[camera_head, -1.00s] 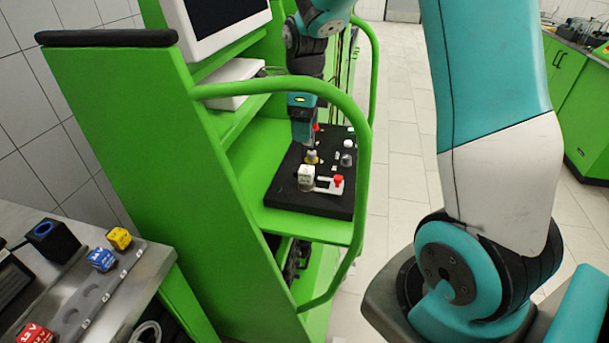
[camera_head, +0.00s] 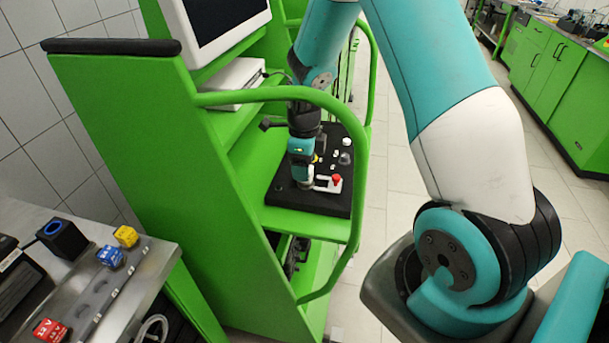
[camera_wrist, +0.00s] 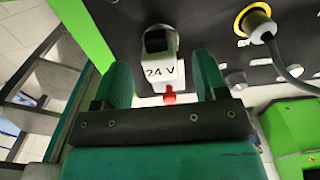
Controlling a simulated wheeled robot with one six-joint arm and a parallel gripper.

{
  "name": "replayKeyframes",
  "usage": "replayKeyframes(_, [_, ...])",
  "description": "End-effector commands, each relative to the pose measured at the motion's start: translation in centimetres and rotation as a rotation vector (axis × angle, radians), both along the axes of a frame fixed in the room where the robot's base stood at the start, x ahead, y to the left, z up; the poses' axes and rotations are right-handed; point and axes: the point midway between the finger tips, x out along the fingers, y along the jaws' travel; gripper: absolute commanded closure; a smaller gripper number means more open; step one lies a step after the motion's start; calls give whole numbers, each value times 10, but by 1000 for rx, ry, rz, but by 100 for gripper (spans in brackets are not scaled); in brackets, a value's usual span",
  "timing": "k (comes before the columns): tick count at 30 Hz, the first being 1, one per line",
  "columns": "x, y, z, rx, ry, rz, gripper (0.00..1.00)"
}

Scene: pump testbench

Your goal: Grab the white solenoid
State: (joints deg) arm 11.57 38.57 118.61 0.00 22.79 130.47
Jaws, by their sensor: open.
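The white solenoid (camera_wrist: 163,72) is marked "24 V" and has a dark square on its top. In the wrist view it appears between the two green fingers of my gripper (camera_wrist: 162,66), with a narrow gap on each side. The jaws are open. In the head view my gripper (camera_head: 303,178) points down at the near part of the black panel (camera_head: 318,203) and hides most of the solenoid.
A red knob (camera_head: 336,179) on a white fitting sits right of my gripper. A cabled connector with a yellow ring (camera_wrist: 257,22) is nearby. The green rail (camera_head: 357,190) curves around the shelf. Blue (camera_head: 110,256), yellow (camera_head: 126,237) and red (camera_head: 50,331) solenoids lie on the left bench.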

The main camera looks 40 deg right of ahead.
Motion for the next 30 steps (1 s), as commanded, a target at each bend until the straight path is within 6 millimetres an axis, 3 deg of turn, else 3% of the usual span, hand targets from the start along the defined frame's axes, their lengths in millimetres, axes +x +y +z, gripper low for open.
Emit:
replayKeyframes(2, [0, 0, 0, 0, 0, 0, 39])
replayKeyframes(9, [0, 0, 0, 0, 0, 0, 94])
replayKeyframes(22, [1, 0, 10, 0, -3, 0, 94])
replayKeyframes(26, [1, 0, 30, -1, -6, 0, 94])
replayKeyframes(30, [2, 0, 68, -3, -11, 0, 94])
